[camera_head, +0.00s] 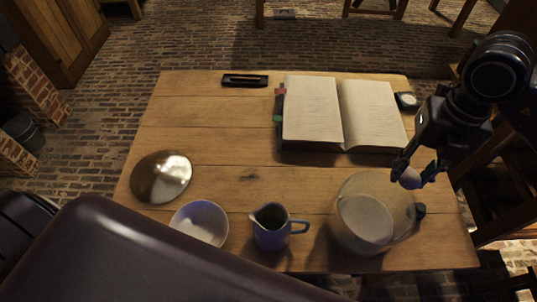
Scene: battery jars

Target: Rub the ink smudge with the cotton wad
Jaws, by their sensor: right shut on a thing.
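My right gripper (414,178) comes in from the upper right and is shut on a small whitish cotton wad (409,178). It holds the wad beside the upper right rim of a large clear jar (345,222); I cannot tell its exact height above the table. An open book (312,108) with blank-looking pale pages lies at the back of the table, up and left of the gripper. I cannot make out an ink smudge on the pages or on the wood. My left gripper is not in view.
On the wooden table (225,140) stand a grey-blue jug (270,232), a white bowl (203,215) and a shiny metal dome (162,178). A black case (245,80) and a small round dark item (407,101) lie near the book. The table's left middle is clear.

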